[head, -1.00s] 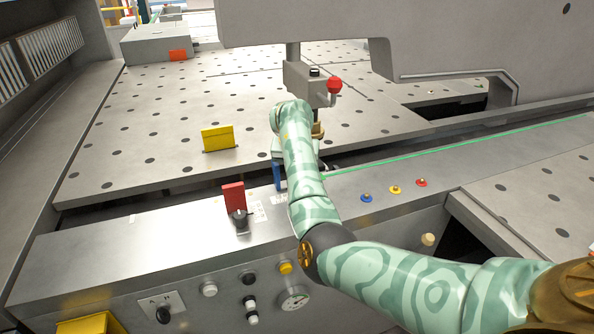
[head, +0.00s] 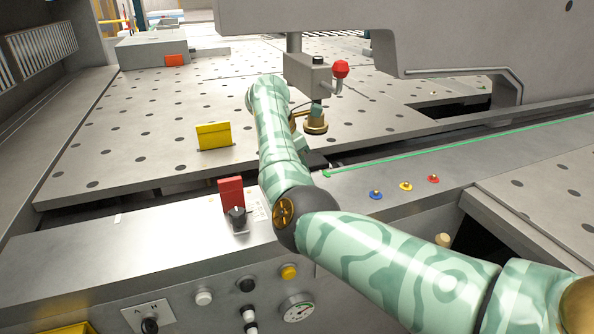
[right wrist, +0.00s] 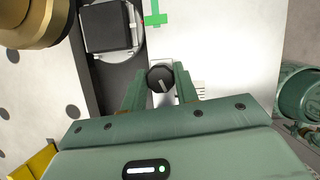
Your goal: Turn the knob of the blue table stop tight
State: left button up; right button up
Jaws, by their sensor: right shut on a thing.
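In the right wrist view a round black knob (right wrist: 160,79) with a pale pointer line sits between the two green fingers of my right gripper (right wrist: 160,84). The gripper is shut on this knob. The pointer slants slightly off the line of the fingers. The blue body of the table stop does not show in either current view; in the head view my right arm (head: 283,140) covers its place at the table edge. My right gripper's fingers are also hidden there. My left gripper is not in view.
A red stop (head: 231,193) with its own black knob stands just left of my arm. A yellow stop (head: 213,135) stands on the perforated table. A brass-footed post (head: 316,122) and a red-knobbed lever (head: 341,70) stand close to my wrist. Coloured buttons (head: 406,186) lie right.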

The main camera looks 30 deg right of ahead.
jog(key=m+b, duration=0.1)
jog(key=m+g+b, duration=0.1)
jog(key=shift+f+m+y, duration=0.25)
jog(key=shift+m+y, duration=0.05)
jog(key=shift+m, duration=0.1)
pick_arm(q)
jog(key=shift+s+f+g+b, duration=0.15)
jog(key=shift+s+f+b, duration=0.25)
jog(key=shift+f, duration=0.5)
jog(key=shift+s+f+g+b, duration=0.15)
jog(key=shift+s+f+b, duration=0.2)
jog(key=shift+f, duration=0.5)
pick_arm(e)
jog(key=shift+r+m+g, duration=0.1)
jog(key=shift+m+g, duration=0.2)
jog(key=shift+m, duration=0.4)
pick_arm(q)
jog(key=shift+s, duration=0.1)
pick_arm(e)
jog(key=shift+r, duration=0.1)
jog(key=o, duration=1)
jog(key=shift+r, duration=0.1)
